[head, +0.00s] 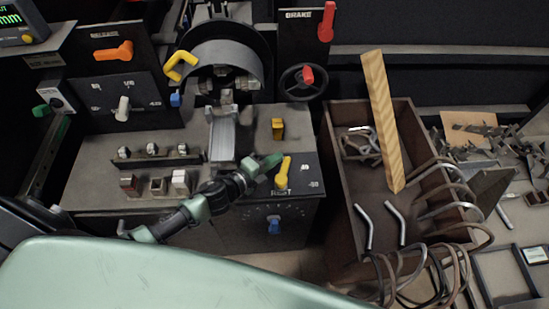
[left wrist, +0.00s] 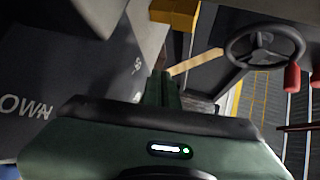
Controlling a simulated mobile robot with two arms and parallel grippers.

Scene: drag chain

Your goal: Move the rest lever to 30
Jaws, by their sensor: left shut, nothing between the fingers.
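The rest lever (head: 284,170) is a yellow handle on the dark plate marked REST, at the right front of the machine. In the head view it points up and slightly right, with small scale marks to its right. My left gripper (head: 272,160) reaches in from the left, its green fingers shut and empty. The fingertips are just left of the lever's upper part; I cannot tell whether they touch it. In the left wrist view the shut fingers (left wrist: 162,90) point away from the camera, and I cannot make out the lever. My right gripper is out of view.
A brown bin (head: 338,190) with a wooden bar (head: 382,120) and bent metal rods stands to the right. A yellow block (head: 278,128) is behind the lever, and a blue knob (head: 274,226) is on the front face below. A handwheel (head: 302,84) stands behind.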

